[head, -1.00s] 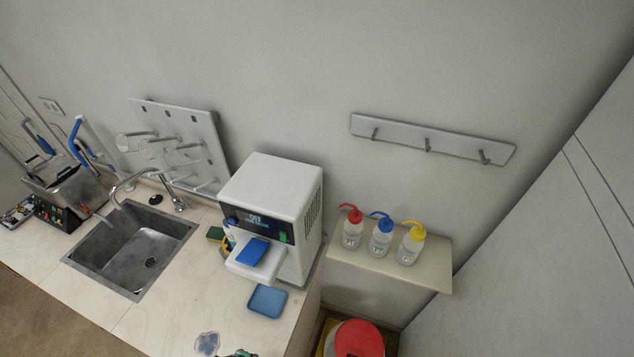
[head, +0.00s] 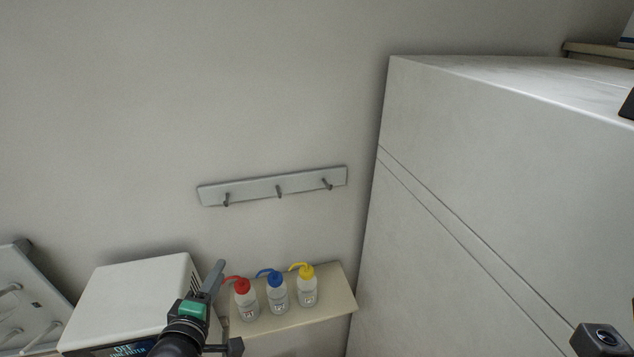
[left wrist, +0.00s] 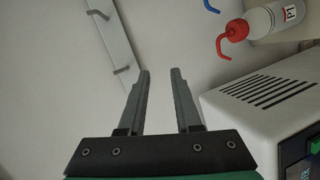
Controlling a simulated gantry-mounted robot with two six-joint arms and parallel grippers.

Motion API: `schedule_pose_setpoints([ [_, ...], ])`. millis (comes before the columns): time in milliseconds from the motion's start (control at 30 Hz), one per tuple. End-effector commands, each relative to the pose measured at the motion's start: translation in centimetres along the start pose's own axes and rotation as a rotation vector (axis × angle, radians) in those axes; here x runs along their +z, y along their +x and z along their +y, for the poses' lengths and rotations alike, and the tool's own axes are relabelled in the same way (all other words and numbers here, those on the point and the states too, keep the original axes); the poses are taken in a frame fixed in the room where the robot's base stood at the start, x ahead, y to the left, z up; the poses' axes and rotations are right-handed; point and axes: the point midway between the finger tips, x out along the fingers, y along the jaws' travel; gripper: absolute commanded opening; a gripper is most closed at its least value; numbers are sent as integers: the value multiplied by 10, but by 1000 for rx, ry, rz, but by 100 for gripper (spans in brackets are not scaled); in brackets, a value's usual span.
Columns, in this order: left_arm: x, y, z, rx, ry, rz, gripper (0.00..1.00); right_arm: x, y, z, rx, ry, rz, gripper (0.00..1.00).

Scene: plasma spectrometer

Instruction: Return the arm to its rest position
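My left gripper (head: 216,282) comes up from the bottom of the head view, in front of the right side of the white spectrometer (head: 135,292). In the left wrist view the two fingers of this gripper (left wrist: 160,74) are apart, with only the wall behind the gap. It holds nothing. The spectrometer's vented side (left wrist: 268,95) is to the right of the fingers there. My right gripper cannot be made out. A dark camera-like part (head: 598,340) shows at the lower right edge of the head view.
Red-capped (head: 245,300), blue-capped (head: 277,293) and yellow-capped (head: 307,287) bottles stand on a small shelf (head: 342,285) right of the gripper. A hook rail (head: 250,190) is on the wall above. A large white cabinet (head: 480,190) fills the right. The upper wall area is clear.

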Motion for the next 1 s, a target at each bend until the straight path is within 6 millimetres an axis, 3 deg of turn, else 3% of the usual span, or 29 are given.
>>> schedule_pose_setpoints([
  [33,0,-8,48,99,50,6,33,0,0,0,0,0,0,0],
  [200,-5,-64,190,416,261,78,33,0,0,0,0,0,0,0],
  [300,-9,-116,262,600,405,168,33,0,0,0,0,0,0,0],
  [433,-19,-203,334,817,634,371,33,0,0,0,0,0,0,0],
  [500,-27,-250,355,889,795,534,33,0,0,0,0,0,0,0],
  [600,-30,-274,357,875,1012,701,33,0,0,0,0,0,0,0],
  [733,-30,-272,357,824,1164,784,33,0,0,0,0,0,0,0],
  [1000,-30,-271,356,812,1192,798,33,0,0,0,0,0,0,0],
])
